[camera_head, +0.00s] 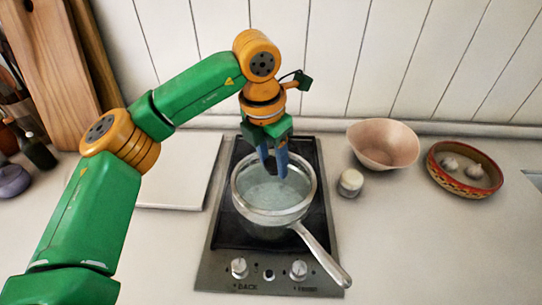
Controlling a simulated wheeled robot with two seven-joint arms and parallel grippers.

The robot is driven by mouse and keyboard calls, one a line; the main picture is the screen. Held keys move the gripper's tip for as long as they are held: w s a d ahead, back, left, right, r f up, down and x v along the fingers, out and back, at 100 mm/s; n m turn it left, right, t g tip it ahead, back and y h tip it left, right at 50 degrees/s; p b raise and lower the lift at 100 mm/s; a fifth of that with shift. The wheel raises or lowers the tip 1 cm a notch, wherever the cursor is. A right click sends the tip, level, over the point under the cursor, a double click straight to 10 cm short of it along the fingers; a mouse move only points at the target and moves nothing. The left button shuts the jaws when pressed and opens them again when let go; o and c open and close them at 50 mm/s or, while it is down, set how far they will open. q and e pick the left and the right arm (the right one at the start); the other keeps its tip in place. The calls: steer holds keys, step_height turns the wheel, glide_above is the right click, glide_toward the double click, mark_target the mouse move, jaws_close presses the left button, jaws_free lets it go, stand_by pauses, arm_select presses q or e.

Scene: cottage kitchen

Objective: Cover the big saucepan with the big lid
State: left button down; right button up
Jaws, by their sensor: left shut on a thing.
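The big saucepan (270,232) stands on the cooktop, its long metal handle (322,256) pointing to the lower right. The big lid (258,195), glass with a pale rim, is over the saucepan's mouth, roughly level. I cannot tell whether its rim rests on the pan or hangs just above it. My left gripper (273,172) points down over the middle of the lid, its blue fingers shut on the lid. The knob between the fingers is hard to make out. My right gripper is not in view.
The dark cooktop (228,222) has knobs on its front panel. To its right are a small white jar (350,183), a pinkish bowl (384,146) and a patterned bowl (491,183) holding garlic. A white board (181,190) lies left. The front right counter is clear.

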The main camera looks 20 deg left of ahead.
mark_target(270, 164)
arm_select(q)
steer(key=shift+a+f+b, duration=0.2)
steer(key=shift+f+b, duration=0.4)
steer(key=shift+f, duration=0.65)
steer(key=shift+r, duration=0.1)
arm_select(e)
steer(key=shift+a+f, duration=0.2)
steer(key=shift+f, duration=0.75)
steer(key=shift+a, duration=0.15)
arm_select(q)
steer(key=shift+f+b, duration=0.35)
steer(key=shift+f, duration=0.15)
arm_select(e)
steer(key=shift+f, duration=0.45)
arm_select(q)
steer(key=c, duration=0.6)
jaws_free()
steer(key=shift+s+r, duration=0.1)
steer(key=shift+r, duration=0.1)
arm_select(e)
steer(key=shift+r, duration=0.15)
arm_select(q)
step_height(270, 164, up, 11)
steer(key=s+p, duration=0.1)
steer(key=p, duration=0.7)
steer(key=shift+s+a, duration=0.25)
steer(key=shift+a, duration=0.1)
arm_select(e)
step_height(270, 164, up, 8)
